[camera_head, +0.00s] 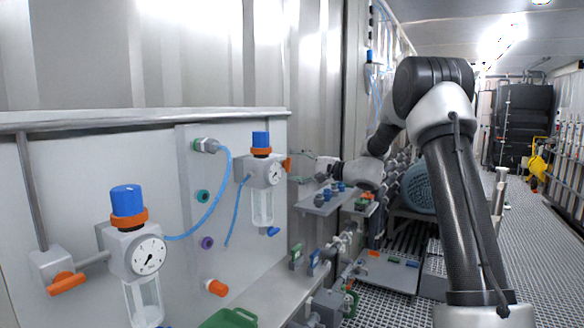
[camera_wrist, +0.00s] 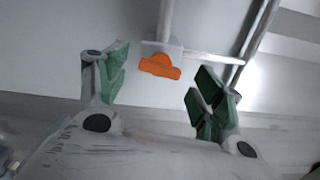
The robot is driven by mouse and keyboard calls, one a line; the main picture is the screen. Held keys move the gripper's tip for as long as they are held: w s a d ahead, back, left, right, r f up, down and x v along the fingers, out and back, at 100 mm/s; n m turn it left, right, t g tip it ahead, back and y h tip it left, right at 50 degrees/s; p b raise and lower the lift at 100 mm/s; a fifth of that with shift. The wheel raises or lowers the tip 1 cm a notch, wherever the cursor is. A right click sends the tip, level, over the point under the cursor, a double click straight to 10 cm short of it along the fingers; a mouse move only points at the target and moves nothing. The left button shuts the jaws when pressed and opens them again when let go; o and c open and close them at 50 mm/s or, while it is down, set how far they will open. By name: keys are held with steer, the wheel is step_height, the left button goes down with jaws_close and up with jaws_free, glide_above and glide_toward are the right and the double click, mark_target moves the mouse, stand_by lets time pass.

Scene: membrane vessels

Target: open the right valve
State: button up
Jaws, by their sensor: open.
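The right valve has an orange handle (camera_head: 288,164) at the right edge of the wall panel, beside the right regulator. In the wrist view the orange handle (camera_wrist: 158,68) lies ahead, between and slightly beyond my fingers. Its bar runs across the picture, slightly tilted, below a grey vertical pipe. My gripper (camera_head: 299,167) is open, its green-padded fingers pointing left toward the handle. In the wrist view my gripper (camera_wrist: 160,88) has one finger on each side of the handle, with visible gaps. I see no contact.
The right regulator (camera_head: 263,172) with a blue knob and gauge is close left of the handle. A left regulator (camera_head: 133,252) and another orange handle (camera_head: 67,283) are nearer. A blue hose (camera_head: 213,203) loops between. A small shelf (camera_head: 322,203) with fittings lies below my wrist.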

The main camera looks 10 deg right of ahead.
steer(key=v, duration=0.9)
steer(key=shift+s+d, duration=0.15)
